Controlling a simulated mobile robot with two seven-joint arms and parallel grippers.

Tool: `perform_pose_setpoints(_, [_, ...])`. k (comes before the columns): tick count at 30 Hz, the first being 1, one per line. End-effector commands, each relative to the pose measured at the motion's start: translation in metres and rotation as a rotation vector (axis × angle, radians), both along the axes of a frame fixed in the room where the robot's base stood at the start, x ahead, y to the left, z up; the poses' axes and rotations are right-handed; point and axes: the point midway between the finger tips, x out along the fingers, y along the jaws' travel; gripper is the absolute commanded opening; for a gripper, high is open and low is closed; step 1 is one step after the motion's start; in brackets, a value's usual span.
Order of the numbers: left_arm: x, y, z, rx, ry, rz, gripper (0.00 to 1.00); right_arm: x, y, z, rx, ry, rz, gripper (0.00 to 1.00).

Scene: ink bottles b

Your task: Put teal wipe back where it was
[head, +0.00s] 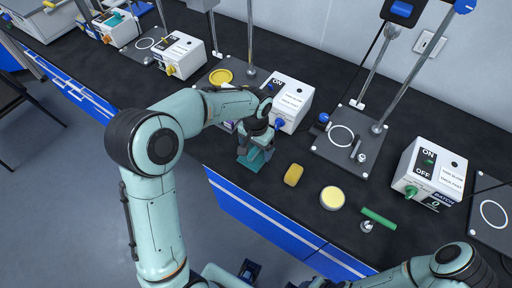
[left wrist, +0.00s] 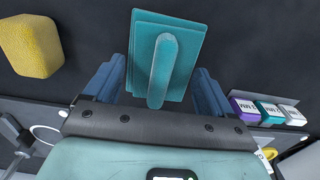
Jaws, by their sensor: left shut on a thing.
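The teal wipe (head: 250,163) is a flat teal block with a raised handle. It is low over the black bench near its front edge. My left gripper (head: 257,145) is shut on it from above. In the left wrist view the teal wipe (left wrist: 180,60) sits between the two blue fingers of my left gripper (left wrist: 155,90), its handle towards the camera. Whether its underside touches the bench cannot be told. My right gripper is not in view; only part of that arm shows at the lower right.
A yellow sponge (head: 293,174), a round pale-yellow dish (head: 332,198) and a green-handled tool (head: 379,218) lie to the right. Stirrer boxes and stands line the back. Purple (left wrist: 245,110), teal (left wrist: 270,112) and white (left wrist: 292,115) bottles stand close by.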

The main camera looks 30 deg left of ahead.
Motion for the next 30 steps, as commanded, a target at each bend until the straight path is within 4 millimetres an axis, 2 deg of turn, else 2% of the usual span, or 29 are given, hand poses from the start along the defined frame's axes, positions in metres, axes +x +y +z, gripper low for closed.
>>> perform_pose_setpoints(6, [0.000,0.000,-0.002,0.001,0.000,0.000,0.60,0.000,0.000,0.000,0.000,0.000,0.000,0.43])
perform_pose_setpoints(7, [0.000,0.000,-0.002,0.001,0.001,0.000,0.91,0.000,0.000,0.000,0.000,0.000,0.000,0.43])
perform_pose_setpoints(8, [0.000,0.000,-0.002,0.000,0.001,0.000,1.00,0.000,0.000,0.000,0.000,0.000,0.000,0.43])
perform_pose_setpoints(15, [0.000,0.000,-0.001,0.000,0.000,0.000,1.00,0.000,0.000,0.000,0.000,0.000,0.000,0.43])
perform_pose_setpoints(19, [0.001,0.000,0.010,0.000,-0.003,0.000,1.00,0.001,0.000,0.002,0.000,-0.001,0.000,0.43])
perform_pose_setpoints(30, [0.001,0.000,0.086,0.000,-0.006,0.000,1.00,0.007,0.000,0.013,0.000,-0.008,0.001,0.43])
